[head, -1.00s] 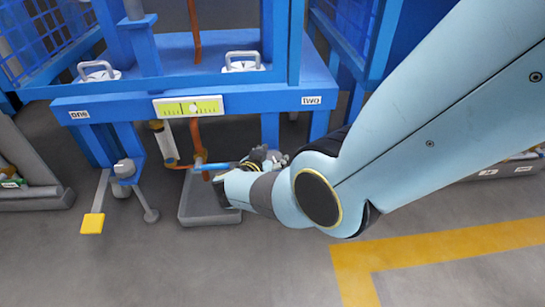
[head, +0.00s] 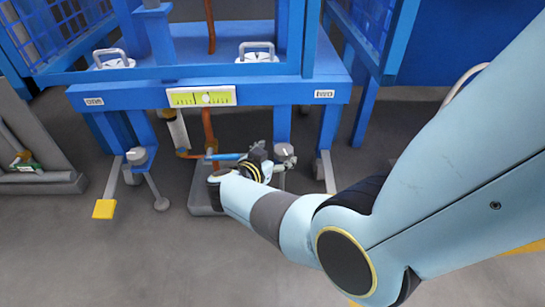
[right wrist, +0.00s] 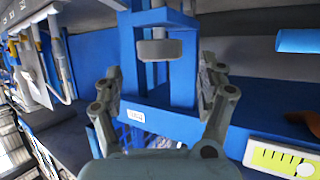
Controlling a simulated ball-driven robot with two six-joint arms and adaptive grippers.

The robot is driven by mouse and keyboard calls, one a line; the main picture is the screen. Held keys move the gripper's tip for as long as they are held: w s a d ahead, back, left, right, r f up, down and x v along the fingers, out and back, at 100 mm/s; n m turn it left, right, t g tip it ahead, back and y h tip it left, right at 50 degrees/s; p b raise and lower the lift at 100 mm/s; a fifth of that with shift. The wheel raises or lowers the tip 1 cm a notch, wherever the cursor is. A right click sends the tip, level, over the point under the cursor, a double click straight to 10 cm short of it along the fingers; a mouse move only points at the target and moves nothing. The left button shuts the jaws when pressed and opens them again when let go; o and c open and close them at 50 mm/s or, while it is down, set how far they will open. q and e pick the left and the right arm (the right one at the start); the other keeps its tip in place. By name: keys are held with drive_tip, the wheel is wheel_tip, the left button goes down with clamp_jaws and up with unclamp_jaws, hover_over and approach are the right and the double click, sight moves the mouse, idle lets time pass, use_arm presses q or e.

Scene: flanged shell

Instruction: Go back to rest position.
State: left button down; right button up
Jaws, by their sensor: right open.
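My right arm, pale blue with dark joints, reaches in from the right in the head view. My right gripper (head: 284,156) is small and partly hidden there, low in front of the blue bench (head: 270,97). In the right wrist view my right gripper (right wrist: 162,78) has its two grey fingers spread wide with nothing held between them. My left gripper is in neither view.
A grey rack (head: 38,160) stands left. Front floor is clear.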

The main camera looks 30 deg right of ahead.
drive_tip(key=shift+v, duration=0.9)
